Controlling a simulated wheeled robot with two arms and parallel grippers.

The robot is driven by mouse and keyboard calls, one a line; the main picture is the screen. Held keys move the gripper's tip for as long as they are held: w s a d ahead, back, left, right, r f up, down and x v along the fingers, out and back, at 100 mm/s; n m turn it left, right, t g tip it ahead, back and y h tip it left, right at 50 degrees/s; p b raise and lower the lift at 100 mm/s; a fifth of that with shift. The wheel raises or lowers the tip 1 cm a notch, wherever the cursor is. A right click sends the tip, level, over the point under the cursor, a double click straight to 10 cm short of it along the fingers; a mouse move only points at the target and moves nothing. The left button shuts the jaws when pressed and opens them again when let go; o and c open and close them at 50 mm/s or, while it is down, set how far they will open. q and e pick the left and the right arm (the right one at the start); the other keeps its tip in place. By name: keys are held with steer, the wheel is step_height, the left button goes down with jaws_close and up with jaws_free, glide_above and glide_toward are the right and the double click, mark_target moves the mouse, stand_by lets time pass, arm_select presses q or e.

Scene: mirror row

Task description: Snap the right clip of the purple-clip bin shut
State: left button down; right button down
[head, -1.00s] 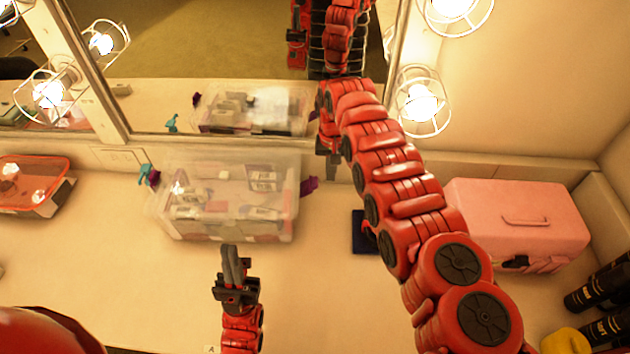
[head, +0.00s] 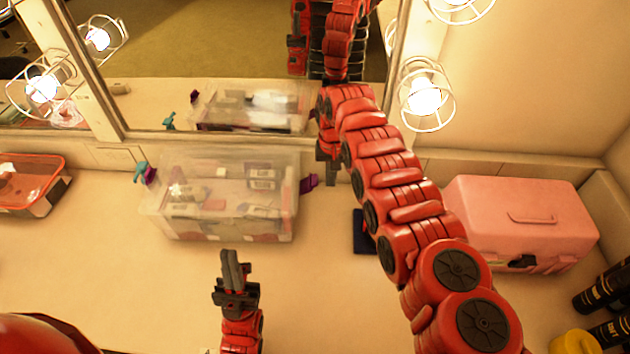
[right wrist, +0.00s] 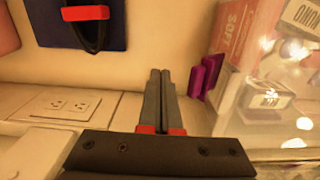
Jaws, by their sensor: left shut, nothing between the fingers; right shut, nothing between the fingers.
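The clear plastic bin (head: 225,234) stands on the counter against the mirror wall, with packets and small boxes inside. Its purple right clip (head: 309,183) sticks out from its right side; it also shows in the right wrist view (right wrist: 205,76), standing out beside the bin wall. A teal and purple piece (head: 146,173) sticks out at the bin's left end. My right gripper (head: 330,177) is shut and empty, just right of the right clip and apart from it; its fingers (right wrist: 160,74) show left of the clip. My left gripper (head: 232,256) is shut and empty in front of the bin.
A pink case (head: 520,225) stands to the right, and a dark blue item (head: 362,232) lies beside my right arm. A red-rimmed container (head: 28,190) is at the far left. The mirror (head: 230,50) rises behind. The front counter is mostly clear.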

steer(key=shift+r, duration=0.15)
steer(key=r+p, duration=0.3)
steer(key=p, duration=0.1)
steer(key=d+r+p, duration=0.1)
steer(key=r+p, duration=0.1)
steer(key=shift+r, duration=0.3)
stand_by(0.5)
steer(key=shift+f, duration=0.1)
